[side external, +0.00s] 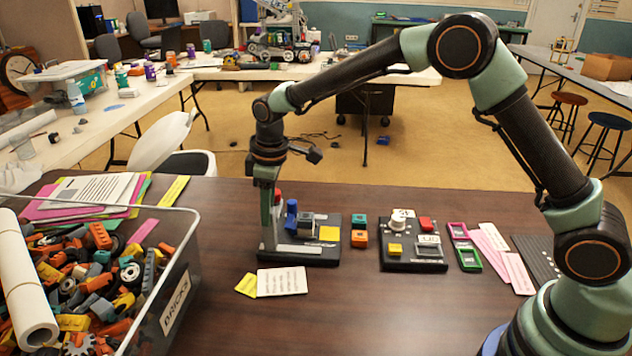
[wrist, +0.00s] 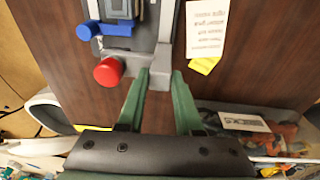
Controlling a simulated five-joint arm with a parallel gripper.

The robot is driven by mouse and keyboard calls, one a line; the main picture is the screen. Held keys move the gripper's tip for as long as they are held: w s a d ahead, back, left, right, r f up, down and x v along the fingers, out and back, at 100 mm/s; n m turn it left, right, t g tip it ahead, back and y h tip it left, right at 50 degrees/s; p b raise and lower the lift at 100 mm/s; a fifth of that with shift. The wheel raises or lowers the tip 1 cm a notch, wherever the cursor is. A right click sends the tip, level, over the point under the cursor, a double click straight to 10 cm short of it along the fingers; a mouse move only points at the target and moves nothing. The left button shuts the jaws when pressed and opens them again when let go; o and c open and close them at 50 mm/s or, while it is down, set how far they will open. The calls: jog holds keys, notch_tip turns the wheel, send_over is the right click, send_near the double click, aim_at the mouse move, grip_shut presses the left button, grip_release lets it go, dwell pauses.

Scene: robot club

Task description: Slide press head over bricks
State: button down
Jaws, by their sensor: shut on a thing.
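The press stands on a black base (side external: 318,262) on the brown table, with a grey plate, a blue handle (side external: 292,215), a red knob (side external: 278,195) and a dark grey block (side external: 306,222). A yellow piece (side external: 329,233) sits at the base's right end. My gripper (side external: 267,243) points down at the press's left end. In the wrist view my gripper (wrist: 162,76) is shut on a grey part (wrist: 158,78) of the press, beside the red knob (wrist: 108,71) and blue handle (wrist: 90,29). I cannot tell whether bricks lie under the block.
A teal brick (side external: 359,220) and an orange brick (side external: 359,239) stand just right of the press. Further right is a second black base (side external: 400,265) with several pieces. A clear bin (side external: 182,270) of bricks fills the left front. A white card (side external: 282,281) lies in front.

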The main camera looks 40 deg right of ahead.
jog(key=s+d, duration=0.4)
jog(key=d, duration=0.1)
jog(key=shift+s, duration=0.25)
dwell(0.9)
jog(key=shift+d+r, duration=0.1)
jog(key=c, duration=0.9)
grip_release()
jog(key=shift+s, duration=0.1)
jog(key=shift+r, duration=0.1)
notch_tip(320, 180, up, 6)
jog(key=shift+f, duration=0.15)
